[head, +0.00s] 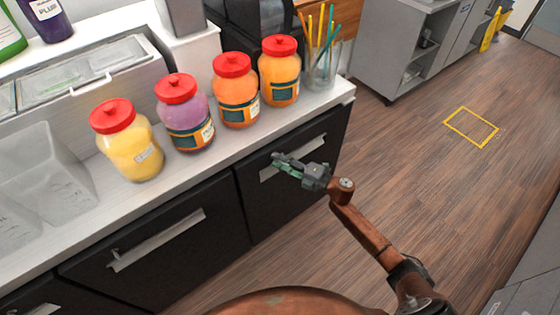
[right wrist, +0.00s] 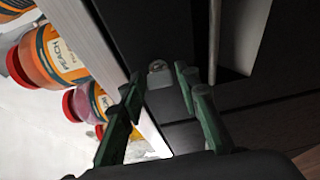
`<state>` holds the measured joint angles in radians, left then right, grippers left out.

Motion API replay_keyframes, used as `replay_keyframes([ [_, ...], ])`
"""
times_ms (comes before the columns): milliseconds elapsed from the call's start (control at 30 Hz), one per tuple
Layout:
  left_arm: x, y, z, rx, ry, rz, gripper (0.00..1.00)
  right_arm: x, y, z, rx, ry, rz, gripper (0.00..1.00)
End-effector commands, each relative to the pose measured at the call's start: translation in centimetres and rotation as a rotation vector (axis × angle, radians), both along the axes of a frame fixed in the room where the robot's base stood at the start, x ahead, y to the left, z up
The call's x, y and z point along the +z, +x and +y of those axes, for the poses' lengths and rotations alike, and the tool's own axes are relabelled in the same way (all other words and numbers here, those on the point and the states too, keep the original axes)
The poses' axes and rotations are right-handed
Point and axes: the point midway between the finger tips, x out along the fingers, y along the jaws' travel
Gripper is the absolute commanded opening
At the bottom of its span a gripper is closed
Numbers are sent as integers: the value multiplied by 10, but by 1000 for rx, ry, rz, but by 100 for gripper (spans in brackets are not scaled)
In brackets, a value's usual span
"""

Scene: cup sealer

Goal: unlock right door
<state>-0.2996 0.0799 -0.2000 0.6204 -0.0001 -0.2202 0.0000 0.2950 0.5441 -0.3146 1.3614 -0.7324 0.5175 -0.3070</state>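The right door (head: 262,208) is a black cabinet front under the white counter and looks shut. Its long silver handle (head: 308,147) is partly hidden by my right gripper (head: 277,162), which is in front of the door's upper part. In the right wrist view, a small metallic lock piece (right wrist: 157,68) sits on the dark front near the counter edge. The green fingers of my right gripper (right wrist: 160,80) are apart, one on each side of it in the picture. I cannot tell whether they touch it. The handle (right wrist: 238,35) is also in that view. My left gripper is out of view.
Several red-lidded jars (head: 190,125) and a glass of straws (head: 321,68) stand on the counter (head: 215,148) above the doors. Another black door with a handle (head: 157,240) is to the left. The wooden floor (head: 400,150) at right is open.

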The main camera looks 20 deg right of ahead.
Motion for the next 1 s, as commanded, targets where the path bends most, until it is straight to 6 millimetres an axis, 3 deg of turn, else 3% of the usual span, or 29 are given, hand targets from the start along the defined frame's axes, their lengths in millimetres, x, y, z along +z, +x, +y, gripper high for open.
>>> replay_keyframes([
  [100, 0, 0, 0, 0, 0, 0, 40, 0, 0, 1, 1, 1, 1, 39],
  [467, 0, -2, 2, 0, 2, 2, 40, 0, -5, -4, 1, 1, 1, 39],
  [1000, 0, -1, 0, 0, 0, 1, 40, -1, -76, -70, 0, 0, 1, 39],
])
